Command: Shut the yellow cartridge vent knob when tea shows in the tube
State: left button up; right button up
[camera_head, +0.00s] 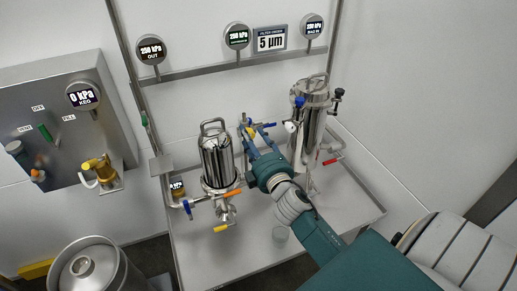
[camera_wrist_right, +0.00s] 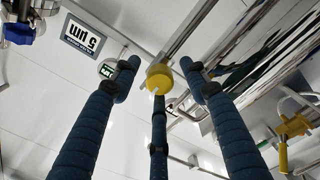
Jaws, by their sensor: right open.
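My right gripper (camera_head: 256,139) reaches from the lower right to between the two steel housings. In the right wrist view its blue fingers (camera_wrist_right: 160,72) are spread open. A round yellow knob (camera_wrist_right: 159,78) with a small pale stem shows between the fingertips, in line with the middle finger. I cannot tell whether any finger touches it. In the head view a small patch of yellow (camera_head: 251,131) shows at the fingertips, mostly hidden by them. No tube with tea can be made out. My left gripper is not in view.
The left steel housing (camera_head: 216,160) and right steel housing (camera_head: 310,105) stand close on either side of my right gripper. A yellow-handled valve (camera_wrist_right: 294,127) shows at the wrist view's right. Gauges hang on a rail (camera_head: 190,72) behind.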

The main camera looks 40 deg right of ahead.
jog(key=v, duration=1.1)
jog(key=shift+d+f, duration=0.15)
